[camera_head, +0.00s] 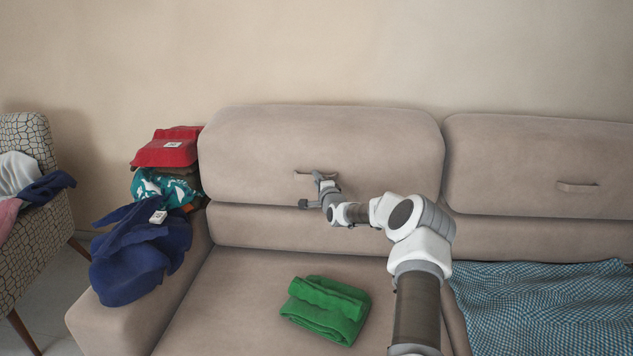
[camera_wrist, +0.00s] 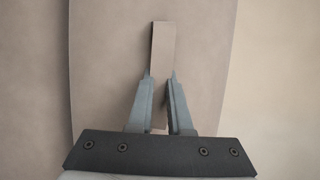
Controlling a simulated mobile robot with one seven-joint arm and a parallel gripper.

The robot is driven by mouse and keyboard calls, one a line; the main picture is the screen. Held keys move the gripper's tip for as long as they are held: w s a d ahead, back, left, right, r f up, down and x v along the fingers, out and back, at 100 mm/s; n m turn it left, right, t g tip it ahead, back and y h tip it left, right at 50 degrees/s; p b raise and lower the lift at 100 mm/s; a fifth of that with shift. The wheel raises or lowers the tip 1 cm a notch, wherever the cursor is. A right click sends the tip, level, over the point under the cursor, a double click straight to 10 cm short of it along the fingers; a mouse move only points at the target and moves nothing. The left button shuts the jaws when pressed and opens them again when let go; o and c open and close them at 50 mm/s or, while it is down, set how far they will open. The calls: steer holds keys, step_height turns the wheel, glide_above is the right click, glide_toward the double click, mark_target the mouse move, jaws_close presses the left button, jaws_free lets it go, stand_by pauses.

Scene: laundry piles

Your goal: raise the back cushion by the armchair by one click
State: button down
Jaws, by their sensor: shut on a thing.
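The back cushion (camera_head: 265,140) nearer the armchair is the left one of two beige back cushions on the sofa. Its top edge stands slightly higher than that of the right cushion (camera_head: 540,150). My gripper (camera_head: 311,174) is at the front of the left cushion, over its pull tab, whose left end (camera_head: 299,172) shows. In the wrist view the tab (camera_wrist: 162,50) is a flat beige strip running between my two gripper fingers (camera_wrist: 160,85), which are closed on it. The part of the tab behind the fingers is hidden.
The patterned armchair (camera_head: 40,235) stands at far left with clothes on it. Red, teal and navy (camera_head: 140,255) laundry is piled on the sofa's left arm. A folded green cloth (camera_head: 326,308) lies on the seat below my arm. A blue checked blanket (camera_head: 545,300) covers the right seat.

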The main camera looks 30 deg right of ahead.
steer(key=shift+s+a+f, duration=0.2)
steer(key=shift+s, duration=0.05)
steer(key=c, duration=0.8)
jaws_free()
steer(key=shift+c, duration=0.2)
steer(key=shift+r, duration=0.1)
steer(key=shift+s, duration=0.1)
steer(key=p+v, duration=0.4)
steer(key=v, duration=1.3)
steer(key=shift+s, duration=0.15)
